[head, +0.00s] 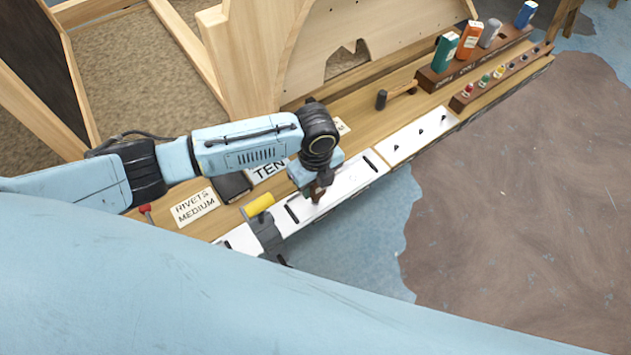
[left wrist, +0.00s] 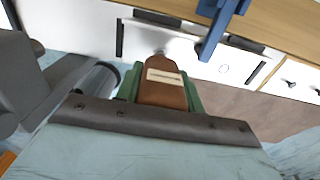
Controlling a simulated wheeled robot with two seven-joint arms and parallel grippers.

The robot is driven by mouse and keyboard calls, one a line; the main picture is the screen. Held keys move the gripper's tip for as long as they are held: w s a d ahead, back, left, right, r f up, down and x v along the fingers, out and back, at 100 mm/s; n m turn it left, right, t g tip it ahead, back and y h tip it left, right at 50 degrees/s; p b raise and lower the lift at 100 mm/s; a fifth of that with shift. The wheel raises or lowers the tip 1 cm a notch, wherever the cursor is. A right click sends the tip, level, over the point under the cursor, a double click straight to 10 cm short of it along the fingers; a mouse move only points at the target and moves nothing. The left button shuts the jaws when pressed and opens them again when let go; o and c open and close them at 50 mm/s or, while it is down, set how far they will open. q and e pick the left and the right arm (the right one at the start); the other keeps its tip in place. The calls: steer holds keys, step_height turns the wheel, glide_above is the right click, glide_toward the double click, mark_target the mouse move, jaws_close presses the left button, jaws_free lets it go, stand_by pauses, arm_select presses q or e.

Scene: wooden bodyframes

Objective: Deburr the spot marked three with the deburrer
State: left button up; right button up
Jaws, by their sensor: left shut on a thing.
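My left gripper (head: 318,190) is shut on a brown-handled tool with a pale label, which looks like the deburrer (left wrist: 165,90). In the left wrist view the tool sits between green finger pads, and its small metallic tip points at the white panel. The white panel (head: 345,178) lies along the front edge of the bench, with dark slots in it. The gripper is over the panel's middle part; I cannot tell whether the tip touches it. No number three is readable. My right gripper is not in view.
A grey clamp-like tool with a yellow handle (head: 258,205) stands just left of the gripper. Wooden frames rise behind.

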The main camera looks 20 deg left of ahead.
arm_select(q)
steer(key=shift+p, duration=0.35)
steer(key=shift+f, duration=0.45)
stand_by(1.0)
steer(key=shift+r+n+p, duration=0.2)
steer(key=shift+n+p, duration=0.45)
steer(key=shift+n, duration=0.05)
steer(key=shift+n+p, duration=0.65)
steer(key=shift+n, duration=0.15)
steer(key=n+p, duration=0.1)
steer(key=n, duration=0.1)
steer(key=shift+f+n+p, duration=0.1)
steer(key=shift+n+p, duration=0.2)
steer(key=shift+p, duration=0.1)
steer(key=shift+f+n, duration=0.15)
steer(key=shift+n, duration=0.25)
